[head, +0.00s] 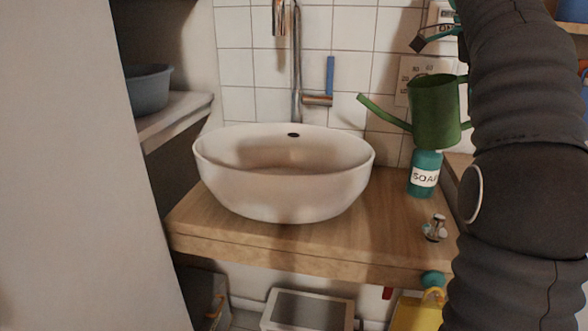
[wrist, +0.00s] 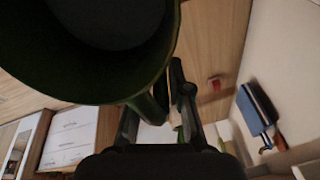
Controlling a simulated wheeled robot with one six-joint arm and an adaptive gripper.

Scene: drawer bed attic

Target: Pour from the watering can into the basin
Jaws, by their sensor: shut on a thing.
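The green watering can (head: 435,110) is held upright in the air at the right of the basin, with its spout pointing left toward the basin. The white oval basin (head: 285,205) stands on the wooden counter; its visible inside looks empty. The spout tip is near the basin's back right rim, above it. My gripper (wrist: 170,102) is shut on the can's handle in the wrist view, where the can's dark round body (wrist: 135,85) fills the upper left. In the head view my arm hides the gripper.
A teal soap bottle (head: 424,176) stands on the counter (head: 380,220), seen just below the can. A small metal item (head: 435,228) lies in front of it. A tall tap (head: 297,75) rises behind the basin. A grey tub (head: 147,90) sits on the left shelf.

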